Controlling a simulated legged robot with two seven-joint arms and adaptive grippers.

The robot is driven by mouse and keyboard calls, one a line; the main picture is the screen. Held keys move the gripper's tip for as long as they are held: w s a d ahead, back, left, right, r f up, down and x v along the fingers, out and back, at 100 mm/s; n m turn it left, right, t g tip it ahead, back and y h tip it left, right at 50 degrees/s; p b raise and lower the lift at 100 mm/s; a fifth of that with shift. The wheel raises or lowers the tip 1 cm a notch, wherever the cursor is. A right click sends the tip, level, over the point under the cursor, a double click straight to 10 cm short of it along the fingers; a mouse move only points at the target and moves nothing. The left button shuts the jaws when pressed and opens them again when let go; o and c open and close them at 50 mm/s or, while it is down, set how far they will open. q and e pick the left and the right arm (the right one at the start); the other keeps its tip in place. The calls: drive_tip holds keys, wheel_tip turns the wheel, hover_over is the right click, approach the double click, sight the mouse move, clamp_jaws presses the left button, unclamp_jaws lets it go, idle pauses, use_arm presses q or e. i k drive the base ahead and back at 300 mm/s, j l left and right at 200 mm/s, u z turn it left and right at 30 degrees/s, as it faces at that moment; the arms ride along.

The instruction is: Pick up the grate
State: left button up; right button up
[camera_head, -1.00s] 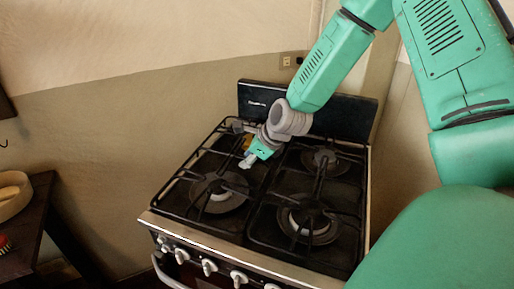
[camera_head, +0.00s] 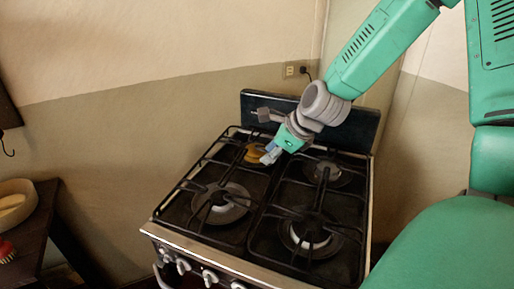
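A gas stove carries two black grates side by side. The left grate (camera_head: 178,198) lies over the left burners, and the right grate (camera_head: 276,206) lies over the right burners. Both look flat on the stove top. My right gripper (camera_head: 269,156) reaches in from the upper right and is over the rear inner part of the left grate, near the yellowish rear-left burner (camera_head: 254,153). Its fingers are small and partly overlap the grate bars, so I cannot tell whether they are open or touch a bar. My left gripper is not in view.
The stove's dark back panel (camera_head: 358,127) stands close behind the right gripper. Knobs (camera_head: 209,278) line the stove front. A dark side table (camera_head: 40,222) with a pale bowl (camera_head: 14,205) and a red brush-like item (camera_head: 6,251) is at the left.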

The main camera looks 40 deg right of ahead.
sight(186, 229)
drive_tip(key=k+j, duration=0.5)
drive_tip(key=j, duration=0.2)
drive_tip(key=k+j, duration=0.2)
drive_tip(key=j, duration=0.15)
